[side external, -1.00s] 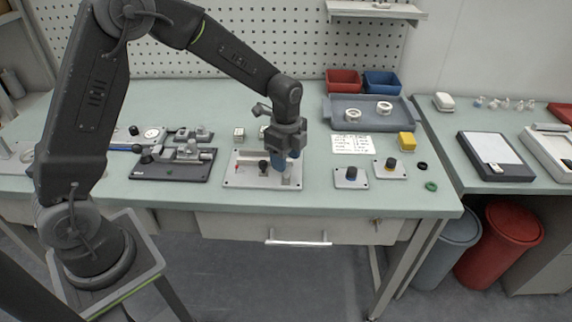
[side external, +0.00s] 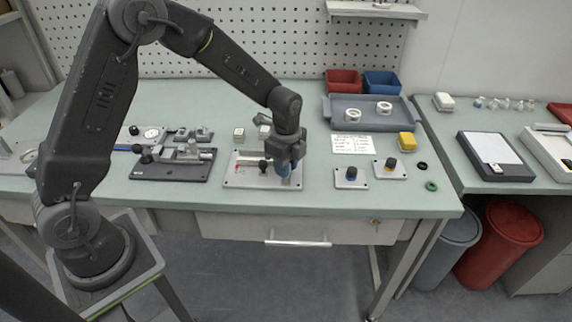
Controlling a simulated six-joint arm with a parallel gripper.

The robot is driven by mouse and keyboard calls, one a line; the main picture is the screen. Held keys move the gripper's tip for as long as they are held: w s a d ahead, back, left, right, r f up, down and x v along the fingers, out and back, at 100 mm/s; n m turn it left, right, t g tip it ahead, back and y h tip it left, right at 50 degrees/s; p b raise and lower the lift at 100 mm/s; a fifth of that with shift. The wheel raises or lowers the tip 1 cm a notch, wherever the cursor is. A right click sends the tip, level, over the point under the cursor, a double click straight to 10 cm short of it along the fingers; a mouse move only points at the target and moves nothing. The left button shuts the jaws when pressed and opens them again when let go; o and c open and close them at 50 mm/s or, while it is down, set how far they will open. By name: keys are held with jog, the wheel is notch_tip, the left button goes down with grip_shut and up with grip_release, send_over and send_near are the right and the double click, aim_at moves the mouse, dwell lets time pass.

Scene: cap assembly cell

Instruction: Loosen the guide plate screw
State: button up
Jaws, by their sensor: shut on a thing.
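A pale metal fixture plate (side external: 236,182) lies near the front middle of the bench, with a small red part (side external: 237,167) at its left and an upright black knob (side external: 263,167) near its middle. My gripper (side external: 282,170) points down over the plate's right half, just right of the black knob.
A dark fixture (side external: 170,174) stands left of the plate. Two small plates with knobs (side external: 351,184) (side external: 391,174) lie to the right. A grey tray (side external: 335,122) with white rings, a yellow block (side external: 407,142) and a written card (side external: 349,148) are farther back.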

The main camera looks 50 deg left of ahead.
jog(key=shift+c, duration=0.7)
jog(key=shift+n, duration=0.3)
jog(key=n, duration=1.1)
jog(key=shift+n, duration=0.4)
jog(key=n, duration=1.1)
jog(key=shift+d+n, duration=0.1)
jog(key=shift+n, duration=0.2)
jog(key=shift+r, duration=0.1)
